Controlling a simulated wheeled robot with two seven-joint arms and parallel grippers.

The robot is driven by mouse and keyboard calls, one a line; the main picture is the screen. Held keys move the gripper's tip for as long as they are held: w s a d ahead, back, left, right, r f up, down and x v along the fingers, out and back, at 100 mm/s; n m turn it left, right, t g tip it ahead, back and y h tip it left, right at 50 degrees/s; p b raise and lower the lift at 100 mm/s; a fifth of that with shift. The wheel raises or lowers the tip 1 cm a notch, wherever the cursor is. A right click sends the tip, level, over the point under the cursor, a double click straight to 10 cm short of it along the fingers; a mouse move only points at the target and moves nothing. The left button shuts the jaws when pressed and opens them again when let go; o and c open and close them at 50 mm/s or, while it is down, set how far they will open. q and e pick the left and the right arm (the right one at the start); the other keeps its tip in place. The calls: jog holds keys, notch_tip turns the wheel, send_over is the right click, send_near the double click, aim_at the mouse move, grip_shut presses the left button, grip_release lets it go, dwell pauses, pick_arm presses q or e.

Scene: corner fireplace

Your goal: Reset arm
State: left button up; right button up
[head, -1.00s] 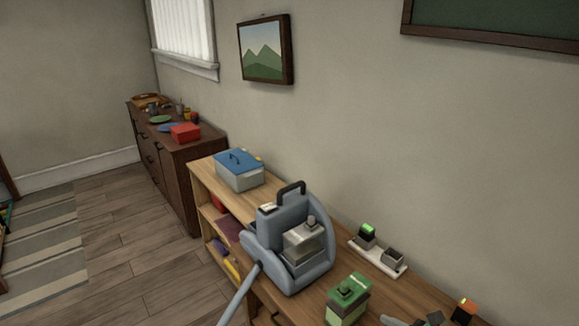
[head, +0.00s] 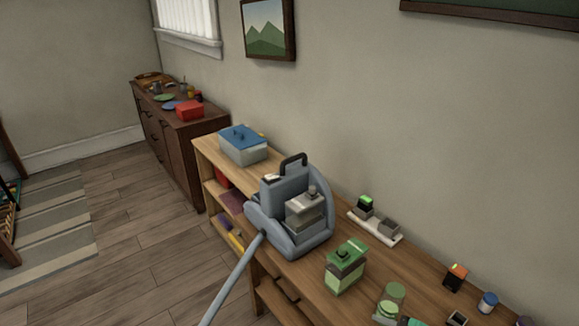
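Neither of my grippers can be made out in the head view. Small grey and dark shapes show at the bottom edge beside a green jar (head: 394,293), but they are cut off and I cannot tell what they are. The task names no object. The wooden workbench (head: 390,262) runs from the middle to the lower right.
On the bench stand a blue-lidded box (head: 243,147), a blue-grey machine (head: 283,228) with a long pole, a green canister (head: 345,267), a white tray (head: 374,228), an orange-topped block (head: 456,277) and a blue-capped jar (head: 488,302). A dark cabinet (head: 178,145) stands behind. The left floor is mostly clear.

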jog(key=s+d+f+n+g+h, duration=0.1)
jog(key=s+f+n+g+h, duration=0.2)
jog(key=s+n, duration=0.75)
jog(key=s+d+f+n+g+h, duration=0.15)
jog(key=s+n+h, duration=0.4)
jog(key=n, duration=0.75)
notch_tip(320, 180, down, 28)
jog(key=s+g+y, duration=0.1)
jog(key=g+y, duration=0.1)
jog(key=s+d+f, duration=0.2)
jog(key=s+f, duration=0.8)
jog(key=s+d+f+g, duration=0.1)
jog(key=s+f, duration=0.8)
jog(key=f, duration=0.2)
jog(key=shift+s+d+f+h, duration=0.3)
jog(key=shift+s+d+h, duration=0.05)
jog(key=shift+s, duration=0.05)
